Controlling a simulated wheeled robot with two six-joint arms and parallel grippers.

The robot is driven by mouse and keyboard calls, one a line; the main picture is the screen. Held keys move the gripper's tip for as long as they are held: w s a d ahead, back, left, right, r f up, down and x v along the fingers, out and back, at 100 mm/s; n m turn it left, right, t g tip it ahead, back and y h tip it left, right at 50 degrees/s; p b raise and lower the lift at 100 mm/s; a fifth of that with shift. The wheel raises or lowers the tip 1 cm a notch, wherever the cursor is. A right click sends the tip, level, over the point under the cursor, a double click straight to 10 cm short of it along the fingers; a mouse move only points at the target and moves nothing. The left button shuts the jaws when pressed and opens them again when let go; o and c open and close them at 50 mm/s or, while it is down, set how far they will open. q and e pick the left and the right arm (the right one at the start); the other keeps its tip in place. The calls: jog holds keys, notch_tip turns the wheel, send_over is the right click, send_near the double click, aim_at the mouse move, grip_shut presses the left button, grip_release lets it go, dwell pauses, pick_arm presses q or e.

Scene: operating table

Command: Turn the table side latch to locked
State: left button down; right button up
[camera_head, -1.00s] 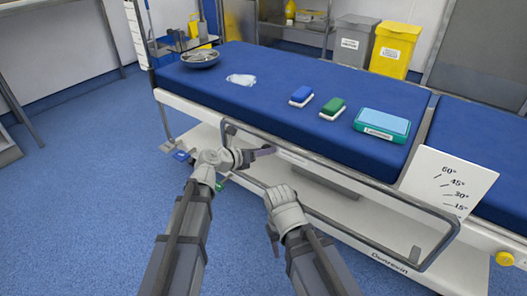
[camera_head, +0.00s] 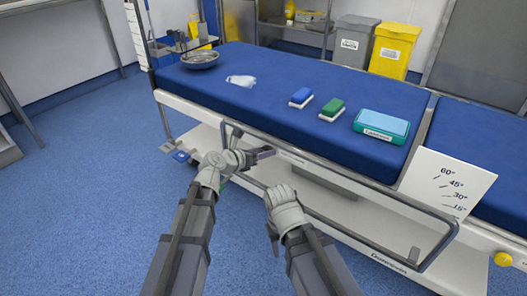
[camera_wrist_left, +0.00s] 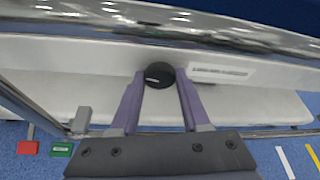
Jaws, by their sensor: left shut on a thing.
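The latch shows in the left wrist view as a round black knob (camera_wrist_left: 159,75) with a small pale mark on the white side rail of the operating table (camera_wrist_left: 90,57). My left gripper (camera_wrist_left: 160,88) is shut on this knob, one purple-grey finger on each side of it. In the head view, my left gripper (camera_head: 264,153) reaches the table's near side beside the metal side rail, and the knob is hidden there.
A metal side rail (camera_head: 345,181) runs along the table's near side. A white angle plate (camera_head: 446,183) and a yellow knob (camera_head: 503,259) are at the right. A blue brush (camera_head: 301,96), a green brush (camera_head: 333,107) and a teal box (camera_head: 382,125) lie on the mattress. Blue floor at left is clear.

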pick_arm(q)
jog(key=shift+s+d+f+m+t+y+b, duration=0.1)
jog(key=shift+m+t+y+b, duration=0.75)
jog(key=shift+m, duration=0.95)
jog(key=shift+s+d+f+m+t+y+b, duration=0.1)
jog(key=shift+m+t+y+b, duration=0.75)
jog(key=shift+m, duration=0.95)
jog(key=shift+m+t+y+b, duration=0.7)
jog(key=shift+m+t, duration=0.2)
jog(key=shift+m, duration=0.9)
pick_arm(e)
jog(key=shift+f, duration=2.4)
